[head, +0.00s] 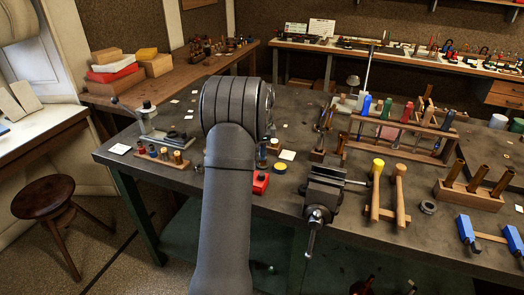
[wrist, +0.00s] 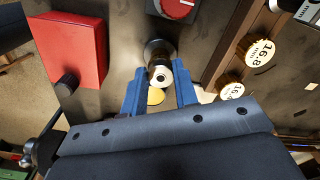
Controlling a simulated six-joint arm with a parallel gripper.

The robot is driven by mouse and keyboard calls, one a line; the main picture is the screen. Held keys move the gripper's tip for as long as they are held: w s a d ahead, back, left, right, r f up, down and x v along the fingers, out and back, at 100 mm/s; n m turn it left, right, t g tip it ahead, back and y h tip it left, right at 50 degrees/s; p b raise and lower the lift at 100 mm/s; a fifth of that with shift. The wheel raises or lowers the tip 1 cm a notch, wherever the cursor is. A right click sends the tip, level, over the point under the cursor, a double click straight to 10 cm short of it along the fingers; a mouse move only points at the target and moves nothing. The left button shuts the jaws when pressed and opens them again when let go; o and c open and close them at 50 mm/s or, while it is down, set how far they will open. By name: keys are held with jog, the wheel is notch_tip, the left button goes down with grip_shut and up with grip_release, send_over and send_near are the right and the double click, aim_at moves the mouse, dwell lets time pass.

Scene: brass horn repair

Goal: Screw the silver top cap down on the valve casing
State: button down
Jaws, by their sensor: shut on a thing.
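In the wrist view, my gripper (wrist: 160,76) has its two blue fingers on either side of a small, round, pale silver piece (wrist: 160,70), which I take to be the silver top cap. It has a white ring with a darker centre. A dark, round, upright part (wrist: 157,48) shows just beyond it, apparently the valve casing. I cannot tell whether the cap touches the casing or how it sits on the thread. In the head view, my own arm hides the fingers, the cap and the casing.
A red box (wrist: 70,45) with a dark knob lies left of the fingers. Labelled round gauges (wrist: 261,52) stand in a wooden block on the right. In the head view, a bench vise (head: 325,190) and a wooden tool rack (head: 405,130) stand right of my arm.

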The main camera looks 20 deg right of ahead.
jog(key=m, duration=0.4)
dwell(0.3)
jog(key=c, duration=0.9)
grip_release()
